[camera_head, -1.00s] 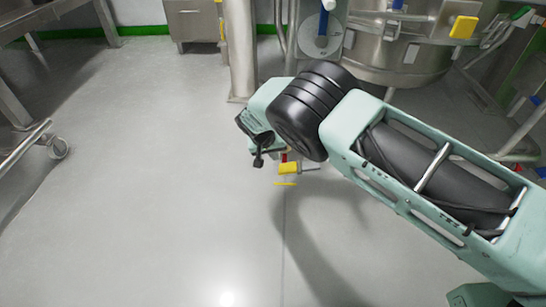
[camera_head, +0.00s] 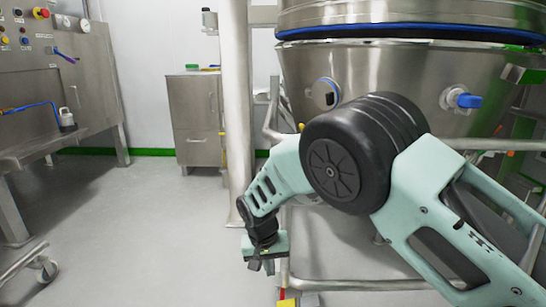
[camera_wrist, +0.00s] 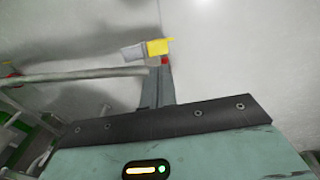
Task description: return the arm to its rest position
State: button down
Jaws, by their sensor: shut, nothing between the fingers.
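My arm reaches in from the lower right of the head view, bent at a black joint, with its wrist hanging down at lower centre. My gripper (camera_head: 262,265) is at the low end of the arm, small and dark there. In the wrist view my gripper (camera_wrist: 160,84) shows as grey fingers close together, shut, with nothing seen held. A yellow fitting (camera_wrist: 159,46) with a red part shows just past the fingertips in that view. Whether they touch it I cannot tell.
A large steel vessel (camera_head: 400,75) stands behind the arm at right, with a low pipe (camera_head: 350,285) below. A pale post (camera_head: 237,110) stands just behind the wrist. A cabinet (camera_head: 196,120) and control panel (camera_head: 28,45) are farther back left.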

jog(key=s+d+r+n+g+y+p, duration=0.1)
jog(key=s+d+r+n+y+p, duration=0.15)
jog(key=s+r, duration=0.8)
jog(key=s+d+r+n+p, duration=0.2)
jog(key=s+d+r, duration=0.45)
jog(key=s, duration=0.45)
jog(key=s+d+r+n+p, duration=0.1)
jog(key=s+d+r+n, duration=0.2)
jog(key=s+d+r, duration=0.65)
jog(key=s+a+r+p, duration=0.1)
jog(key=r+p, duration=1.7)
jog(key=p, duration=0.1)
jog(key=s+a+r+p, duration=0.1)
jog(key=a+r+p, duration=0.1)
jog(key=r+p, duration=1.6)
jog(key=shift+a+p, duration=0.15)
jog(key=shift+p, duration=0.45)
jog(key=shift+h, duration=0.25)
